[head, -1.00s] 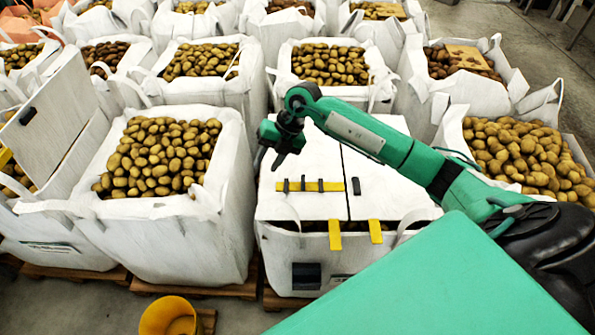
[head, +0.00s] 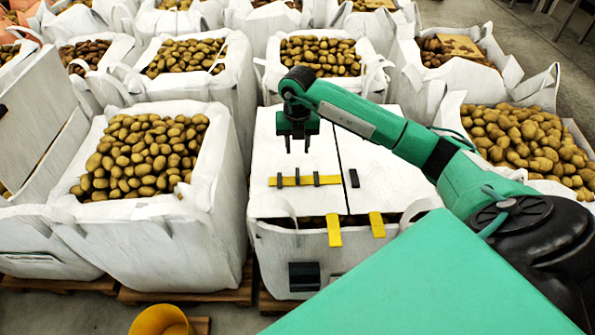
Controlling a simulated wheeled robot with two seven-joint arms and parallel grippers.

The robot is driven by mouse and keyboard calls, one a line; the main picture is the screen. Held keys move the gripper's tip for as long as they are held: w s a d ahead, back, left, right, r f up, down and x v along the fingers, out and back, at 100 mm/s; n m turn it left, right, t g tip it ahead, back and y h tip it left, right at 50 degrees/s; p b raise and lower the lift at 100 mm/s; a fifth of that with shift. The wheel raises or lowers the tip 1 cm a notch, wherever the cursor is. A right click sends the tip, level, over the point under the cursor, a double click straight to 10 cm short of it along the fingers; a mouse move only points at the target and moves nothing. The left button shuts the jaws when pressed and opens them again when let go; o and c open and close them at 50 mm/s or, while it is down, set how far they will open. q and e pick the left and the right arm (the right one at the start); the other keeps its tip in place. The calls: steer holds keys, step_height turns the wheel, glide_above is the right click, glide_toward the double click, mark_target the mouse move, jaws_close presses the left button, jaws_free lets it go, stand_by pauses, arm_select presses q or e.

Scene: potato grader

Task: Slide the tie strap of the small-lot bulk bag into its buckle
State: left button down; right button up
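The small-lot bulk bag (head: 272,262) stands in the middle with two white lid flaps on top. A yellow tie strap (head: 329,180) lies across the left flap through several small black loops. Its right end stops just short of a black buckle (head: 354,178) on the right flap. Two more yellow straps, a left one (head: 334,231) and a right one (head: 377,225), hang over the front edge. My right gripper (head: 297,151) points down above the left flap, behind the yellow strap. Its two fingers are apart with nothing between them. My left gripper is out of view.
Full potato bags stand close on the left (head: 180,245), behind (head: 235,95) and on the right (head: 450,112). A yellow bucket (head: 160,318) stands on the floor at the front. My green body part covers the front right.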

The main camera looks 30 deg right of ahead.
mark_target(298, 172)
step_height(298, 172, down, 11)
steer(key=shift+p, duration=1.05)
jaws_close()
